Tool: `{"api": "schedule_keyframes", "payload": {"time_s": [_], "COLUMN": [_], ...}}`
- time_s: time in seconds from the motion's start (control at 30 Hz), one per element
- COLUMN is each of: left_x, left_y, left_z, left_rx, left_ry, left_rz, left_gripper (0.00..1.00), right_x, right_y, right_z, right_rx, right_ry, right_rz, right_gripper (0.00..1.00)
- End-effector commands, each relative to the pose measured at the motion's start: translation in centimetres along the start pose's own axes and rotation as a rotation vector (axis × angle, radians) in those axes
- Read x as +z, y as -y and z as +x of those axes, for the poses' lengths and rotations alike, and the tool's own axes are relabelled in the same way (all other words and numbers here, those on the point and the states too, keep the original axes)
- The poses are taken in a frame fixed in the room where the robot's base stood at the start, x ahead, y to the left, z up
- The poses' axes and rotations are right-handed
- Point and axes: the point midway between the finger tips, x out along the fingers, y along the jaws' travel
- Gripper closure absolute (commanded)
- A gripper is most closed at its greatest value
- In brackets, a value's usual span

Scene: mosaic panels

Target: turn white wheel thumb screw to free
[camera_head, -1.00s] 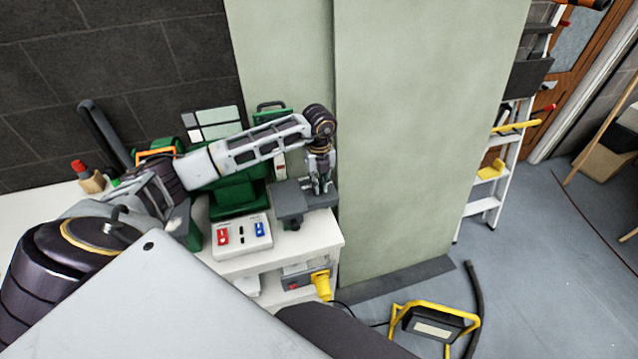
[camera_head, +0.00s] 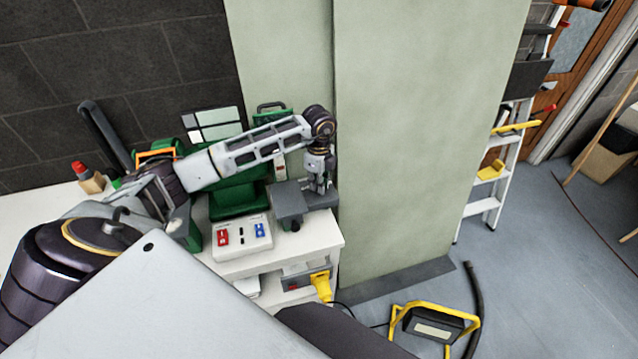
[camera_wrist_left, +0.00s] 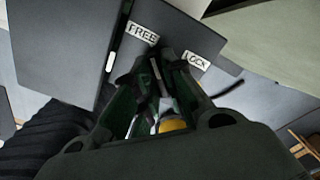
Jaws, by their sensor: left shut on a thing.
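My left gripper (camera_head: 321,190) points down at the grey device (camera_head: 289,203) on the right end of the white bench. In the left wrist view its two dark fingers (camera_wrist_left: 163,86) are closed together over the device's grey top (camera_wrist_left: 188,32). They are shut on a small part there, which they mostly hide; a pale sliver shows between them. The white wheel itself cannot be made out clearly. The FREE label (camera_wrist_left: 143,33) lies left of the fingertips and the LOCK label (camera_wrist_left: 196,60) lies right. My right gripper is out of view.
A pale green panel (camera_head: 420,120) rises close behind and right. A yellow plug (camera_head: 321,285) sits below the bench top.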

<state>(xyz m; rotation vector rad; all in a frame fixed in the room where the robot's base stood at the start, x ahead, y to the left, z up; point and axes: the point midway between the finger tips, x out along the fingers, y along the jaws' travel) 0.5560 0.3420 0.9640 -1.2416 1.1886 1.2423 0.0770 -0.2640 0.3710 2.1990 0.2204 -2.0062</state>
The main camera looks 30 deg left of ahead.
Motion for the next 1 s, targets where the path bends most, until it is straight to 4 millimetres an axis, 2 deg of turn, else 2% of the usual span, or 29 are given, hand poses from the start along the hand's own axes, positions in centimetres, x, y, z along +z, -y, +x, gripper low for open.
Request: {"api": "schedule_keyframes", "payload": {"time_s": [0.6,0.63,0.77,1.0], "left_x": [0.14,0.14,0.11,0.05], "left_y": [0.16,0.16,0.12,0.06], "left_z": [-0.2,-0.2,-0.16,-0.07], "left_rx": [-0.005,-0.005,-0.004,-0.002], "left_ry": [0.002,0.002,0.001,0.001], "left_rz": [-0.053,-0.052,-0.052,-0.05], "left_gripper": [1.0,0.85,0.68,0.66], "right_x": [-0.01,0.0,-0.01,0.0], "right_y": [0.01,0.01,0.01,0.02], "right_z": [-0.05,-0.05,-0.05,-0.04], "right_rx": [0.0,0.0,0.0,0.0], "right_ry": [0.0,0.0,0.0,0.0], "right_rz": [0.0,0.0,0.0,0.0], "right_gripper": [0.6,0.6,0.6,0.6]}}
